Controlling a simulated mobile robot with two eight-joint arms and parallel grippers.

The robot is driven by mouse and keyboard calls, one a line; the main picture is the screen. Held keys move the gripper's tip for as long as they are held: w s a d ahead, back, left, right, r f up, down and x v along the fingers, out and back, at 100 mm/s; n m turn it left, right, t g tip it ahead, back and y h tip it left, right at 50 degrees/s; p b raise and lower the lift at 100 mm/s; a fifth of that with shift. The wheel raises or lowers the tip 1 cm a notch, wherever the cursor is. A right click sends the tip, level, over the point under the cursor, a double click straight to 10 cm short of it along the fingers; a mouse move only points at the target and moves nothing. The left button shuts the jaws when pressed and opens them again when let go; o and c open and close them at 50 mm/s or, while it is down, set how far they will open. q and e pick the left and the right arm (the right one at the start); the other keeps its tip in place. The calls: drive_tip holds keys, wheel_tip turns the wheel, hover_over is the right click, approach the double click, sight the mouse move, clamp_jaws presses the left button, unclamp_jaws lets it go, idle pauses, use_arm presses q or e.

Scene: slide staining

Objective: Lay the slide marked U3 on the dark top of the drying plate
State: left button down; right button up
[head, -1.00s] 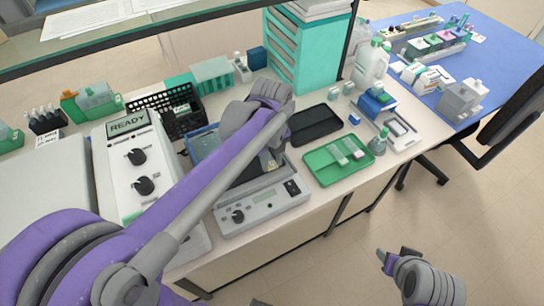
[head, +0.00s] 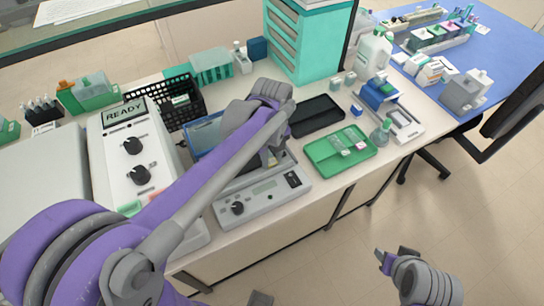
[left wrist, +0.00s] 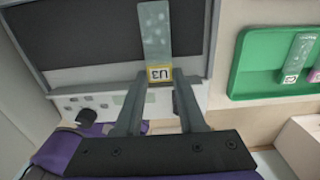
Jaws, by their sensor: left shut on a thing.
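The slide marked U3 (left wrist: 156,35) is a clear, speckled strip with a yellow-edged label, seen in the left wrist view. My left gripper (left wrist: 158,78) is shut on its label end. The slide reaches out over the dark top (left wrist: 85,35) of the drying plate (head: 262,197); I cannot tell whether it touches. In the head view, my left gripper (head: 268,160) is over the plate, and my arm hides the slide and most of the dark top. My right gripper (head: 385,259) hangs at the lower right, away from the bench; its jaw opening is unclear.
A green tray (head: 323,165) with slides lies right of the plate, and a black tray (head: 316,115) lies behind it. A device reading READY (head: 127,180) stands left. A black basket (head: 195,105) is behind. A small bottle (head: 381,134) stands by the green tray.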

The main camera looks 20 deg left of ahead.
use_arm(q)
drive_tip(key=shift+f, duration=0.25)
drive_tip(key=shift+c, duration=2.1)
unclamp_jaws()
drive_tip(key=shift+r, duration=0.1)
wheel_tip(320, 180, up, 11)
drive_tip(key=shift+f, duration=0.2)
